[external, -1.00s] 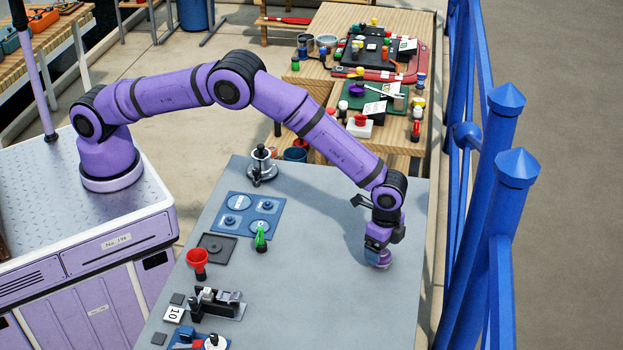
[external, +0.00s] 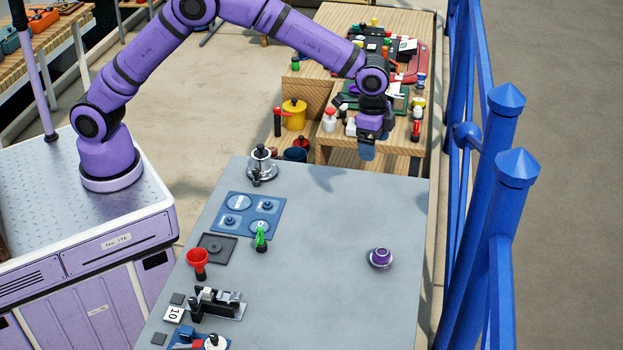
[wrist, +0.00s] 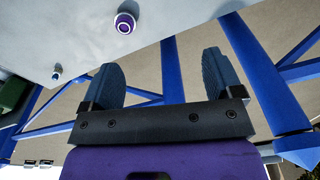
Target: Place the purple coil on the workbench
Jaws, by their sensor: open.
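The purple coil (external: 380,256) rests on the bare right part of the grey workbench (external: 330,215). It is a small round purple piece with a pale ring, and nothing touches it. It also shows near the top of the wrist view (wrist: 125,23). My gripper (external: 367,152) is raised above the far edge of the workbench, well away from the coil. In the wrist view its two blue fingers (wrist: 162,75) are spread wide with nothing between them.
On the workbench's left stand a blue plate with round fittings (external: 248,215), a green piece (external: 260,238), a red funnel-like cup (external: 198,262) and a black fixture (external: 215,302). A cluttered wooden table (external: 400,150) stands behind. A blue railing (external: 480,230) runs along the right.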

